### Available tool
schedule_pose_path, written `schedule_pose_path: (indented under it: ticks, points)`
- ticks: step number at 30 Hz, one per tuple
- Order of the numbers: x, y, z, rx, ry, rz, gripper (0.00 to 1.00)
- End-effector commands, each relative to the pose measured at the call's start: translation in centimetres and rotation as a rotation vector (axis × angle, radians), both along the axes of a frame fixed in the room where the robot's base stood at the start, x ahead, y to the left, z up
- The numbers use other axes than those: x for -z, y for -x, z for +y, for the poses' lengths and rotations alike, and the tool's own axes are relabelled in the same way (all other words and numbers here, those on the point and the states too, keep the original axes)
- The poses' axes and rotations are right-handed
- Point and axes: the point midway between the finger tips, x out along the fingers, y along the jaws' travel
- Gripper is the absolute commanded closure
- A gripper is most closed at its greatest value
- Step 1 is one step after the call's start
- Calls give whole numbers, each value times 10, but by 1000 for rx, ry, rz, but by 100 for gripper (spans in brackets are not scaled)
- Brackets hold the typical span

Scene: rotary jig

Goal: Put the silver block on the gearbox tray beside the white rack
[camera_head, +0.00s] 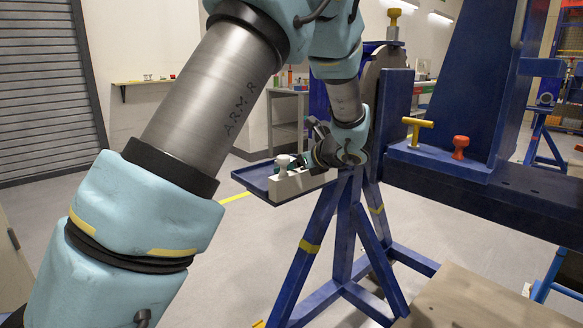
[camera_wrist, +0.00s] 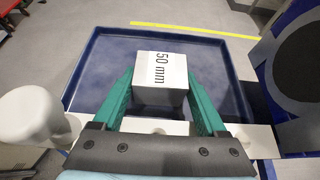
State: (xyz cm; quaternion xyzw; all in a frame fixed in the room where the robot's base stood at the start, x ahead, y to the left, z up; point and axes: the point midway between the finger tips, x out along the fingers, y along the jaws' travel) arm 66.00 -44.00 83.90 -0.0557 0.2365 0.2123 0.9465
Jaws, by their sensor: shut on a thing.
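The silver block (camera_wrist: 162,78), marked "50 mm", sits between the green fingers of my gripper (camera_wrist: 162,92) in the wrist view. My gripper is shut on it. The blue gearbox tray (camera_wrist: 105,50) lies under and around the block; I cannot tell whether the block touches its floor. The white rack (camera_wrist: 255,138) runs along the tray's near side, below my gripper. In the head view the tray (camera_head: 246,177) and rack (camera_head: 300,186) show beside the blue stand, with my gripper (camera_head: 301,162) over them. The block is not clear in that view.
A white rounded knob (camera_wrist: 30,115) stands at the rack's left end. The blue jig frame (camera_head: 345,235) rises right of the tray. A yellow T-handle (camera_head: 417,128) and a red knob (camera_head: 460,146) stand on the jig. The tray floor around the block looks empty.

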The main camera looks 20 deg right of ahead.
Motion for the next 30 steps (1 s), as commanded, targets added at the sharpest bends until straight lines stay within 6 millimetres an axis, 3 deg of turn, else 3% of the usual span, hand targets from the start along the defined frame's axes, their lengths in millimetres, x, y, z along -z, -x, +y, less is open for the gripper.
schedule_pose_path:
  ticks: [1,7,13,17,30]
  points:
    - [9,3,0,1,0,13,22]
    - [12,4,0,0,0,18,0]
    - [13,5,1,-1,0,21,0]
    - [4,5,1,-1,2,21,0]
    - [-42,73,-35,8,2,15,0]
